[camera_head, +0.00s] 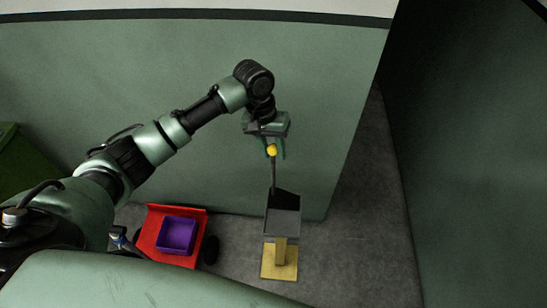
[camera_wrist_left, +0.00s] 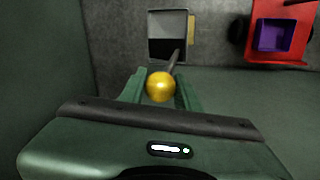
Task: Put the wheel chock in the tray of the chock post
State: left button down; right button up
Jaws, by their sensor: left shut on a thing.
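My left gripper (camera_head: 274,154) is shut on the yellow knob (camera_head: 271,150) at the top of a thin dark rod. The knob also shows between the fingers in the left wrist view (camera_wrist_left: 160,86). The rod runs down to a dark wedge-like shape (camera_head: 286,198), which seems to be the wheel chock's body. This shape overlaps the far part of the grey tray (camera_head: 282,224) of the chock post; I cannot tell whether it rests there or hangs above. The tray stands on a yellow post with a square yellow base (camera_head: 279,263). My right gripper is out of view.
A red cart (camera_head: 154,223) carrying a purple bin (camera_head: 177,235) stands left of the chock post. A green wall (camera_head: 170,75) rises behind. A dark green object (camera_head: 15,165) is at the left edge. Grey floor (camera_head: 365,225) is clear to the right.

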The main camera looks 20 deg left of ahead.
aim_at(274, 160)
pick_arm(q)
jog(key=shift+f+p, duration=0.35)
jog(key=shift+f, duration=2)
jog(key=c, duration=1)
grip_release()
jog(key=r, duration=0.4)
jog(key=a+r+b, duration=0.1)
jog(key=r, duration=0.3)
jog(key=a+r+b, duration=0.1)
jog(key=r, duration=0.3)
jog(key=shift+s+a, duration=0.1)
jog(key=shift+a, duration=0.05)
